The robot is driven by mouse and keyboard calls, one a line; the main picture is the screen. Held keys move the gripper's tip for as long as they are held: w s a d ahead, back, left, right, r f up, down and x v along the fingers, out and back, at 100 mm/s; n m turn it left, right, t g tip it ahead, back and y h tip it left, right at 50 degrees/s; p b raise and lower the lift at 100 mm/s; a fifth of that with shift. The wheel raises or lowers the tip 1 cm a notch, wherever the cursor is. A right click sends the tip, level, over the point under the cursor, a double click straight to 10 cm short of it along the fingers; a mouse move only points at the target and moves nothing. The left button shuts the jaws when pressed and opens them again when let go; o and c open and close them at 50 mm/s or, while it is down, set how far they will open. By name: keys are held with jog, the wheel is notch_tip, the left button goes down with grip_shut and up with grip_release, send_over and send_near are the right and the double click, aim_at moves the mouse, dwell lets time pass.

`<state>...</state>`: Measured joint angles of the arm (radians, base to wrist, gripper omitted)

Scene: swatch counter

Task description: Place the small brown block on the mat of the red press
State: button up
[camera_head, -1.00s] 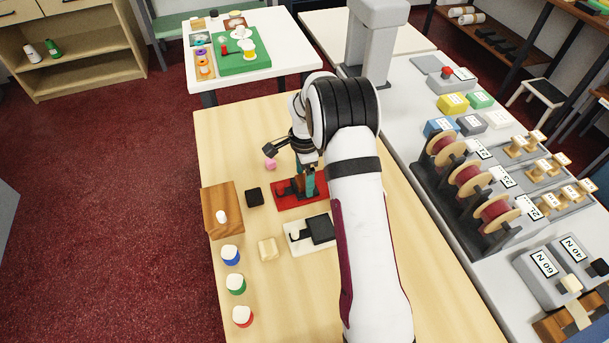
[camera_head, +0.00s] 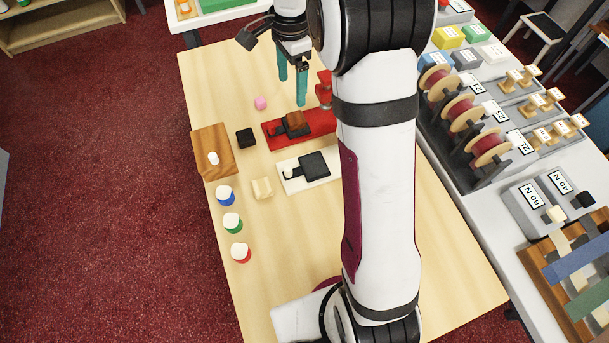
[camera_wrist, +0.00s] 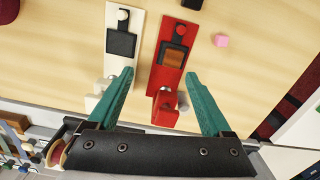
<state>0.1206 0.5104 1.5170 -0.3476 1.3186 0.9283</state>
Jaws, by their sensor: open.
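The small brown block (camera_head: 295,119) lies on the dark mat of the red press (camera_head: 318,128). In the wrist view the brown block (camera_wrist: 173,55) sits within the mat, with dark mat (camera_wrist: 166,44) showing at its edge. My gripper (camera_head: 292,80) is open and empty, raised above the table on the far side of the block and apart from it. In the wrist view the teal fingers of my gripper (camera_wrist: 160,73) are spread, with the red press (camera_wrist: 172,75) showing between them. My arm hides the right end of the red press in the head view.
A white press (camera_head: 306,170) with a dark mat stands beside the red one. A black block (camera_head: 247,138), a pink piece (camera_head: 261,103), a pale wood block (camera_head: 262,188) and a wooden board (camera_head: 215,150) are close by. Several coloured, white-topped pieces line the left edge.

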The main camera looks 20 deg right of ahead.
jog(key=s+a+r+n, duration=0.2)
jog(key=s+r+n, duration=0.1)
jog(key=s, duration=0.4)
jog(key=s+a+r+n, duration=0.2)
jog(key=s+a+r, duration=0.1)
jog(key=s, duration=0.4)
jog(key=s+a+f+n+y, duration=0.1)
jog(key=s+n, duration=0.4)
jog(key=s, duration=1.1)
jog(key=shift+s+a+f+n+y, duration=0.35)
jog(key=shift+a+f, duration=0.5)
jog(key=shift+a, duration=0.3)
